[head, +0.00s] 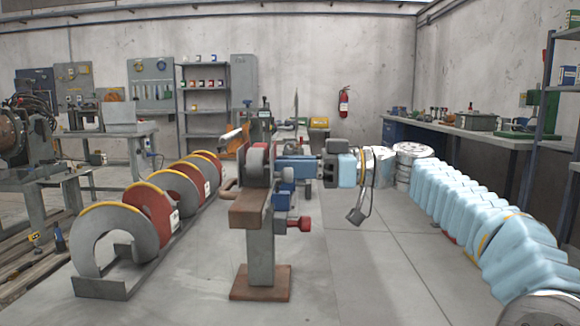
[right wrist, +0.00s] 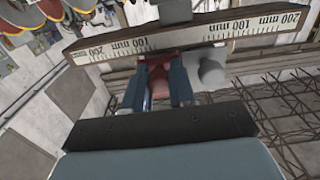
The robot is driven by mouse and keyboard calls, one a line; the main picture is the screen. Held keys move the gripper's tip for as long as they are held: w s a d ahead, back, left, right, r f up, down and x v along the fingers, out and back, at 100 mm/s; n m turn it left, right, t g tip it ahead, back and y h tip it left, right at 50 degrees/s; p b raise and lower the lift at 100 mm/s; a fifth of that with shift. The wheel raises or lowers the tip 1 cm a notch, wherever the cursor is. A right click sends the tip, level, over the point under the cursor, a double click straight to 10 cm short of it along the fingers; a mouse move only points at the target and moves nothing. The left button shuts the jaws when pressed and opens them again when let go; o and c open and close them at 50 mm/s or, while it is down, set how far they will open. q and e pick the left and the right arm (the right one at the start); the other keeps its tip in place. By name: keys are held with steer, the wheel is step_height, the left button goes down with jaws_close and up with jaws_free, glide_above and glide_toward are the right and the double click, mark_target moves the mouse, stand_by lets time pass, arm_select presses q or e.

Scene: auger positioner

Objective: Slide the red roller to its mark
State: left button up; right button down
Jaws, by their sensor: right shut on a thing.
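The red roller (right wrist: 160,82) is between the two blue fingers of my right gripper (right wrist: 163,88) in the right wrist view, just beside a bar with a millimetre scale (right wrist: 130,48). The gripper is shut on it. In the head view my right gripper (head: 284,166) reaches in from the right to the top of a stand (head: 260,250), beside a grey disc (head: 257,160). The fingers and disc hide most of the roller there. I cannot make out the mark. My left gripper is not in view.
A grey cylinder (right wrist: 211,73) sits close to the right finger. A red knob (head: 304,224) sticks out right of the stand. A rack of large grey and red augers (head: 110,238) stands at the left. The floor right of the stand is clear.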

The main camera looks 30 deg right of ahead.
steer(key=w+d, duration=0.1)
steer(key=w+p, duration=0.1)
steer(key=w, duration=0.1)
steer(key=w+d+p, duration=0.1)
steer(key=shift+w+d, duration=0.15)
steer(key=shift+d, duration=0.2)
steer(key=c, duration=1.3)
jaws_free()
steer(key=shift+o, duration=0.2)
steer(key=v, duration=1.4)
